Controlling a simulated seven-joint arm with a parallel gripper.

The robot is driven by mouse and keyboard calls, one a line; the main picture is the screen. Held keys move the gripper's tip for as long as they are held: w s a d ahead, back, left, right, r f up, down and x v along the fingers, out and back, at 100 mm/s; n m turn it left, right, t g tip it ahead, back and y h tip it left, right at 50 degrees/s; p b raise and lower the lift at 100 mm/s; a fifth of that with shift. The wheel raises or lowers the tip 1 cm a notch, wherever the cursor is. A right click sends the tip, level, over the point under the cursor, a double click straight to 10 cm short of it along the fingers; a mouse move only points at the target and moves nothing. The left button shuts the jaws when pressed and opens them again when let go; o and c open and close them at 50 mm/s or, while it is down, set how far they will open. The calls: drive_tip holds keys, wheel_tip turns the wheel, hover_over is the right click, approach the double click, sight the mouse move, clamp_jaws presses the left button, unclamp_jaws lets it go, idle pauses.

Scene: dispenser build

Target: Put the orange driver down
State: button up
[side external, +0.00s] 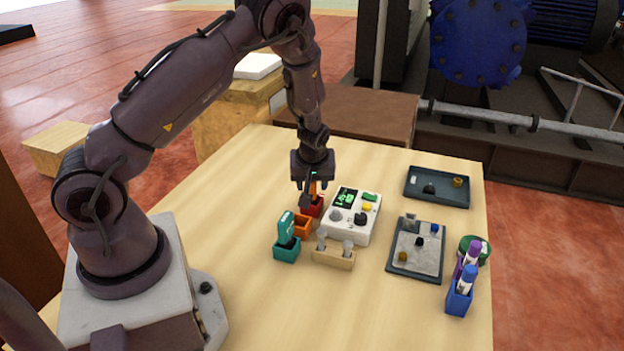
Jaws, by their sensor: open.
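My gripper (312,190) points down over the left side of the group of tools, and its jaws are open. A small orange piece, seemingly the orange driver (314,187), shows between the fingers, partly hidden by them. Just below it is a red holder (316,208); I cannot tell whether the driver stands in it or touches it. An orange holder (302,226) is in front of the red one, and its inside is hard to make out. A teal holder (287,253) with a teal driver (286,228) upright in it stands nearest the camera.
A white device (341,230) with a green screen stands right of my gripper. A wooden block (333,259) holds grey-topped pieces. Farther right are a grey tray (395,268), a dark tray (450,199), a green round container (484,246) and blue and purple marker holders (458,301). The front table is clear.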

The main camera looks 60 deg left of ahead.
drive_tip(key=s+d+r+m+t+h, duration=0.1)
drive_tip(key=s+d+r+m+h, duration=0.2)
drive_tip(key=d+r, duration=0.6)
drive_tip(key=s+d+r+m+t+h, duration=0.15)
drive_tip(key=s+d+r, duration=0.3)
drive_tip(key=r, duration=0.75)
drive_tip(key=s+d+r+m+t, duration=0.1)
drive_tip(key=s+d+r+m, duration=0.5)
drive_tip(key=s, duration=0.5)
drive_tip(key=r+m, duration=0.2)
drive_tip(key=m, duration=0.1)
